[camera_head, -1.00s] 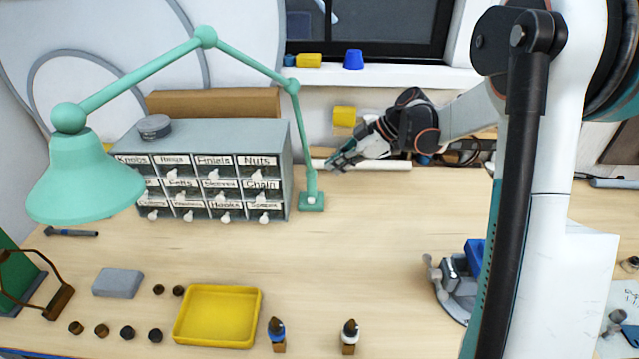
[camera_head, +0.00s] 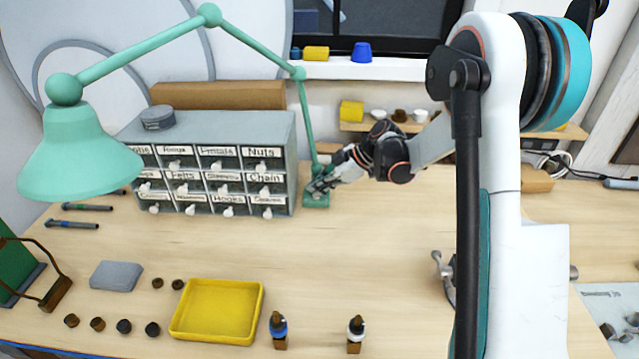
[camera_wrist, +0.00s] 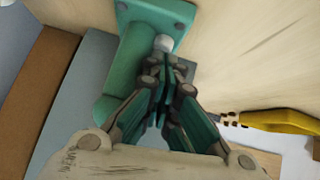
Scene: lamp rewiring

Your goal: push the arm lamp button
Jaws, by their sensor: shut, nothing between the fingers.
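The green arm lamp (camera_head: 80,155) stands on the table, its shade hanging at the left. Its post rises from a green base (camera_head: 316,202) beside the drawer cabinet. My gripper (camera_head: 318,188) is at the foot of the post, over the base. In the wrist view, the lamp base (camera_wrist: 150,18) is at the top, and a pale round button (camera_wrist: 163,43) sits on it. The shut, empty fingertips (camera_wrist: 163,62) are right at the button, covering its lower edge. I cannot tell whether they touch it or whether it is pressed in.
The drawer cabinet (camera_head: 210,125) stands close left of the lamp base. A yellow tray (camera_head: 217,311) and two small bottles (camera_head: 279,330) are at the front. In the wrist view, a yellow-handled tool (camera_wrist: 285,121) lies to the right. The middle table is clear.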

